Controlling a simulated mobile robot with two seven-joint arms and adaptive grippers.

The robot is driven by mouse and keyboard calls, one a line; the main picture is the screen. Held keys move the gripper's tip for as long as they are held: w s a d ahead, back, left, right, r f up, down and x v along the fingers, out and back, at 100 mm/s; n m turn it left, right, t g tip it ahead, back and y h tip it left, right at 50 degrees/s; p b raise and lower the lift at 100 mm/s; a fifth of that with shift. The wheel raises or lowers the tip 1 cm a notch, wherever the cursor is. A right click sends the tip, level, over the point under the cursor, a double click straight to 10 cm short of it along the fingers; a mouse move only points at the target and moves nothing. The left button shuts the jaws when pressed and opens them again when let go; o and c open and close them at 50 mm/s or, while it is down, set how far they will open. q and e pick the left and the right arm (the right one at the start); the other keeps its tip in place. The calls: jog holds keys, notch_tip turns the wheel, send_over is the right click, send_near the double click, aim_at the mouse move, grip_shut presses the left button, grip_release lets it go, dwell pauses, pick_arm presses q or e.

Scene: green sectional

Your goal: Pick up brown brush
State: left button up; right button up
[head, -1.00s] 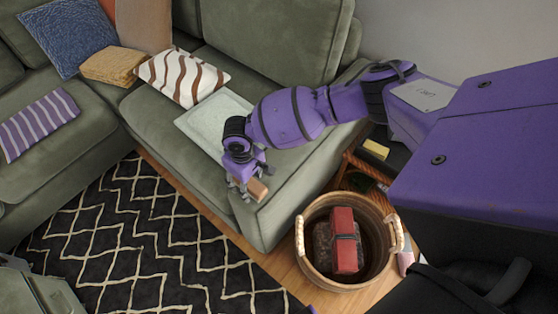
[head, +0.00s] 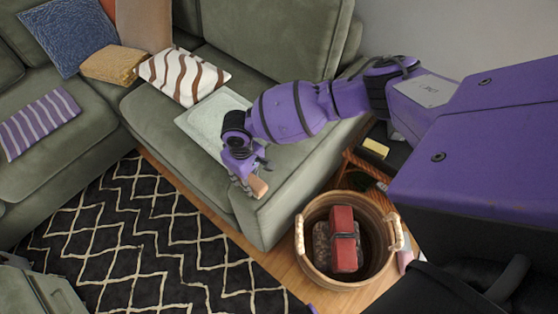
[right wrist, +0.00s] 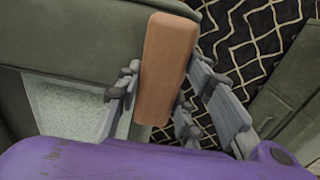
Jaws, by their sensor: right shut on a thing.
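The brown brush (head: 258,187) is a small brown block in the head view, at the tip of my right gripper (head: 250,180) near the front edge of the green sofa seat. In the right wrist view the brush (right wrist: 167,65) stands lengthwise between the fingers of my right gripper (right wrist: 160,100), which are closed against its sides. Its underside and any bristles are hidden. My left gripper does not show in the head view.
A round basket (head: 313,275) with red and dark items stands on the wood floor. A patterned rug (head: 150,240) lies before the green sofa (head: 280,205). A pale cushion (head: 205,115) lies beneath my right arm. A low shelf (head: 385,160) stands beside the sofa.

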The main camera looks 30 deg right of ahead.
pick_arm(q)
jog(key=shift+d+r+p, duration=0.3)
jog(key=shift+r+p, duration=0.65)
jog(key=shift+p, duration=0.25)
pick_arm(e)
jog(key=s+a+r, duration=0.7)
jog(key=s+r, duration=0.4)
jog(key=s, duration=0.1)
jog(key=shift+r, duration=0.4)
jog(key=shift+a, duration=0.1)
